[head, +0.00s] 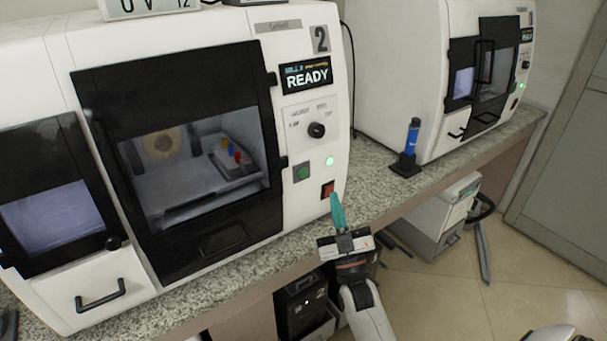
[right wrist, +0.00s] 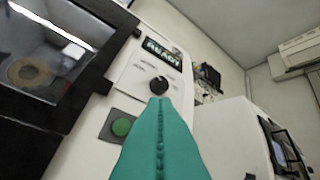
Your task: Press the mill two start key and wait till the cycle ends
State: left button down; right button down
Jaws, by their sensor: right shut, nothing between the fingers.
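Mill two (head: 200,130) is the white machine with a large "2" and a dark-framed window. Its display (head: 306,76) reads READY, and a round light (head: 329,160) glows green. The green start key (head: 302,172) sits on the panel below the black knob (head: 316,130), with a red switch (head: 328,189) to its lower right. My right gripper (head: 338,212) is shut and empty, its teal fingers just below the red switch. In the right wrist view the fingertips point up near the knob (right wrist: 159,85), and the green key (right wrist: 121,127) is left of them. My left gripper is not in view.
A second white mill (head: 400,70) stands to the right on the same granite counter (head: 375,195). A blue tube in a black holder (head: 406,165) stands between the mills.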

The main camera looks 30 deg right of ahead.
jog(key=shift+w, duration=0.15)
jog(key=b, duration=0.4)
send_near(304, 169)
notch_tip(304, 169, up, 4)
jog(key=w+d, duration=0.1)
jog(key=w, duration=0.1)
jog(key=shift+w+d, duration=0.1)
jog(key=shift+w, duration=0.5)
jog(key=shift+r, duration=0.1)
jog(key=shift+w, duration=0.1)
dwell(0.9)
jog(key=shift+w, duration=0.35)
jog(key=shift+w+b, duration=0.3)
jog(key=shift+b, duration=0.15)
dwell(0.4)
jog(key=shift+s, duration=0.15)
jog(key=shift+s+p, duration=0.45)
jog(key=shift+s, duration=0.15)
